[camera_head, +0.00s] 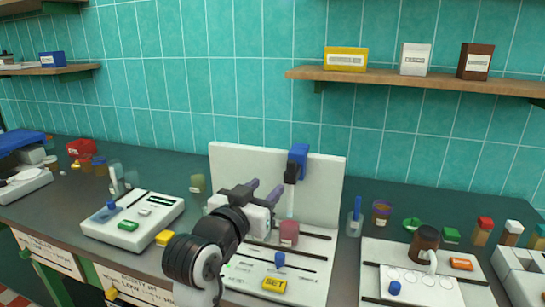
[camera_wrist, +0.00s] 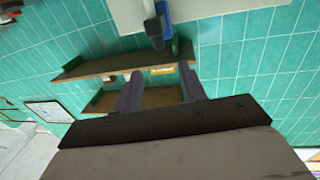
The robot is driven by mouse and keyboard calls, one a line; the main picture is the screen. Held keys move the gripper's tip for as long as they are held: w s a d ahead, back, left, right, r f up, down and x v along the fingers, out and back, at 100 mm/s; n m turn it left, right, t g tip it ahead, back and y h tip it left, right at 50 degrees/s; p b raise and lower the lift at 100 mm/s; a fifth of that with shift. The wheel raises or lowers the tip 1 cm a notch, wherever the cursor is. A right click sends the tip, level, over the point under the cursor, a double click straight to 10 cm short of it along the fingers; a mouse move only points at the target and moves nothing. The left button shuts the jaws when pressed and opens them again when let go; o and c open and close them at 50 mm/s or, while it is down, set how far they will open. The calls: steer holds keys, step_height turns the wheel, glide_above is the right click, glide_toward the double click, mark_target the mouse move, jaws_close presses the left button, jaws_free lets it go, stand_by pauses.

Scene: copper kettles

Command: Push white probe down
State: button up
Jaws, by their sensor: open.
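The white probe (camera_head: 290,203) hangs upright below a black holder (camera_head: 290,173) with a blue block (camera_head: 298,157) on top, in front of a white upright panel (camera_head: 232,163). A pink-red cup (camera_head: 289,233) stands below the probe. My gripper (camera_head: 265,190) is open and empty, just left of the probe and apparently apart from it. In the wrist view my gripper's fingers (camera_wrist: 162,78) are spread with nothing between them. The blue block (camera_wrist: 164,10) and black holder (camera_wrist: 154,33) show beyond them; I cannot make out the probe there.
The white station base (camera_head: 310,262) carries a yellow SET button (camera_head: 274,285) and a blue knob (camera_head: 280,259). Other white stations stand left (camera_head: 133,222) and right (camera_head: 420,280). A wooden shelf (camera_head: 420,83) with boxes is on the tiled wall.

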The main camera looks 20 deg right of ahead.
mark_target(289, 167)
steer(key=p+x, duration=0.3)
steer(key=x, duration=1)
steer(key=shift+w+d, duration=0.15)
steer(key=shift+d, duration=0.2)
jaws_close()
steer(key=shift+f, duration=0.1)
